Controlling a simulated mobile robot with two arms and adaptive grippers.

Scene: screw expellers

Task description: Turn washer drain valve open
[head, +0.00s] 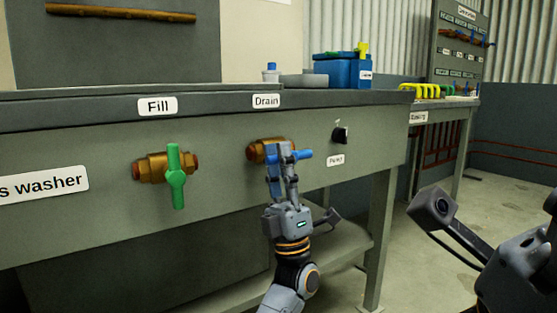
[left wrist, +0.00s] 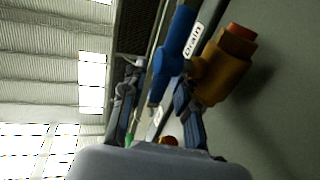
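The drain valve has a brass body (head: 257,151) and a blue handle (head: 304,154) that lies about level, under the "Drain" label (head: 266,101). My left gripper (head: 281,153) is in front of this valve with its fingers pointing up, and covers part of the handle. In the left wrist view the blue handle (left wrist: 176,50) reaches in between the two fingers (left wrist: 157,102), with a visible gap on the left finger's side. The gripper looks open; contact on the right finger's side cannot be told. My right gripper's fingers are out of view.
The fill valve with a green upright handle (head: 175,177) is left of the drain valve. A black pump knob (head: 340,135) is to the right. The washer's counter edge (head: 210,101) overhangs above. A blue bin (head: 343,71) stands on top. The floor at right is clear.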

